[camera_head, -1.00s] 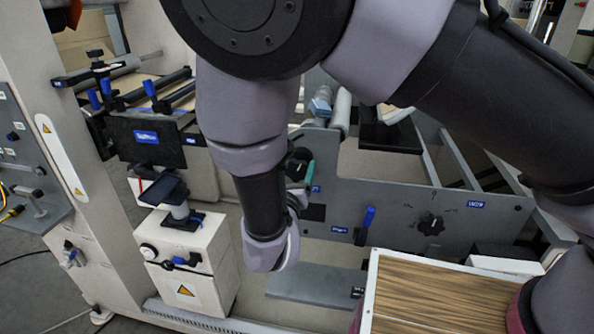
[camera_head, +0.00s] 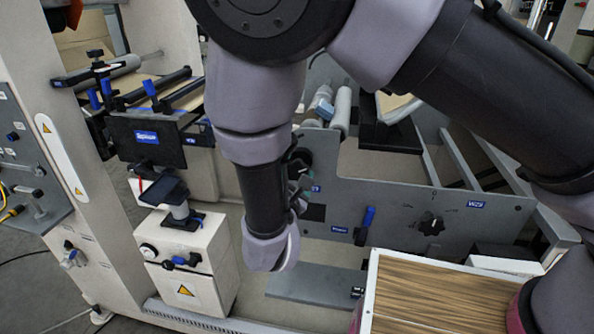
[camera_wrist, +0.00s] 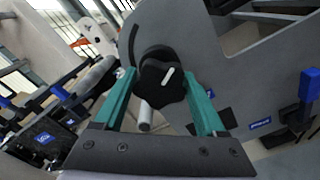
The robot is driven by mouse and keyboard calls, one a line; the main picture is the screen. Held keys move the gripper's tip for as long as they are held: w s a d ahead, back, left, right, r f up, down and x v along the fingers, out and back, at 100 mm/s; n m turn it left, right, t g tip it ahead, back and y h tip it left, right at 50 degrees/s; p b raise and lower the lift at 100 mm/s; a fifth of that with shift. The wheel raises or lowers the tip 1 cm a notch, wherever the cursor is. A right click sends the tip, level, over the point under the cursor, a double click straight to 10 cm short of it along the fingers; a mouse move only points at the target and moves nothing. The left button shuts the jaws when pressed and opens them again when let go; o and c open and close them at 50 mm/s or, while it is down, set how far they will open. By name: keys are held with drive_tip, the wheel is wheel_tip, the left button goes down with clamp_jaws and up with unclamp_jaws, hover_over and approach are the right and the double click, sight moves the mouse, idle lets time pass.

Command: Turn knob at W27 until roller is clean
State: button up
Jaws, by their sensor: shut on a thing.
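A black lobed knob (camera_wrist: 157,92) with a white pointer mark sits on the grey side plate (camera_wrist: 222,65) in the wrist view. The pointer leans up to the right. My gripper (camera_wrist: 159,72) has its teal fingers on either side of the knob, shut on it. In the head view the knob (camera_head: 299,160) is partly hidden behind my arm. A small blue label (camera_head: 316,188) beside it is too small to read. A pale roller (camera_head: 341,110) shows above the plate; I cannot tell whether its surface is clean.
Another black knob (camera_head: 431,224) stands on the plate at right, below a blue label (camera_head: 476,204). A blue-handled lever (camera_head: 365,226) is between. A wood-topped box (camera_head: 440,300) is in front. A white cabinet (camera_head: 190,262) with a post stands left.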

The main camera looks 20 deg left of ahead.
drive_tip(key=o, duration=1.3)
drive_tip(key=shift+s+d, duration=0.2)
drive_tip(key=shift+s, duration=1.55)
drive_tip(key=shift+s+d, duration=0.2)
drive_tip(key=shift+s, duration=1.55)
